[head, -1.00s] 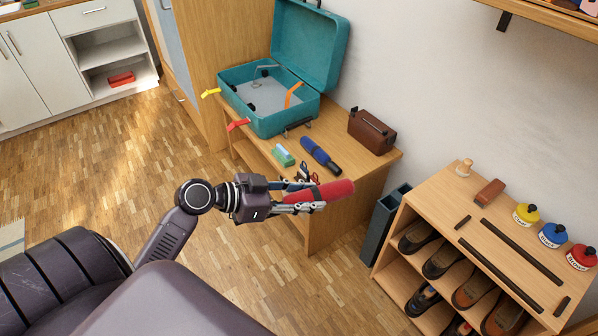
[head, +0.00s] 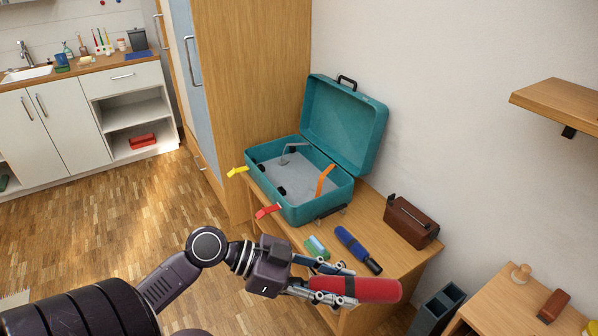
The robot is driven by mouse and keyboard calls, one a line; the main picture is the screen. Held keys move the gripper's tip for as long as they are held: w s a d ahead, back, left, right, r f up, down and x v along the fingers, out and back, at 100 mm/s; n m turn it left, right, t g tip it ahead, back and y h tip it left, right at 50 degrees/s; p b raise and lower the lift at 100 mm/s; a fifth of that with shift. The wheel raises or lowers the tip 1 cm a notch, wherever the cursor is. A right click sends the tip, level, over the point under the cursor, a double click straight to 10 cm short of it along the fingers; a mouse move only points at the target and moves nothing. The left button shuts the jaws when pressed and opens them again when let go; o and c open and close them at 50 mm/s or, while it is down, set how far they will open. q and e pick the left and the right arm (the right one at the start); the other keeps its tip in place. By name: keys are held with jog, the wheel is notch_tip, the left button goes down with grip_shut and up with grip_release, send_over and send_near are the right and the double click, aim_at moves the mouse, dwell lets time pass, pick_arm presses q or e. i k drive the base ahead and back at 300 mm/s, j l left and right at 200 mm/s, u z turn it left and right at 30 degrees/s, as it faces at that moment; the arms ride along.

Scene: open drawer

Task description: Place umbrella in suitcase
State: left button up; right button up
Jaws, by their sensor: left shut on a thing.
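The open teal suitcase (head: 326,204) stands on the wooden table, its lid tilted up behind it. Its grey-lined inside shows a grey hooked item and an orange strap. My left gripper (head: 350,284) is shut on a red, rolled cylinder that looks like a folded umbrella (head: 378,290), with a dark band near the fingers. It is held roughly level, in front of the table and to the lower right of the suitcase. A blue rolled item with a black end (head: 352,245), perhaps another folded umbrella, lies on the table. My right gripper is not in view.
A green-and-white block (head: 316,247) lies beside the blue item. A brown bag (head: 410,222) stands at the table's right. Red (head: 267,211) and yellow (head: 237,171) tags stick out by the suitcase. A tall wooden cabinet (head: 250,90) is at left behind it.

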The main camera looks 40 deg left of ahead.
aim_at(309, 182)
jog(key=i+j+z, duration=0.1)
jog(key=j, duration=0.5)
jog(key=i+j, duration=0.15)
jog(key=j, duration=0.5)
jog(key=i+j+z, duration=0.15)
jog(key=j, duration=0.5)
jog(key=j+z, duration=0.1)
jog(key=j, duration=0.5)
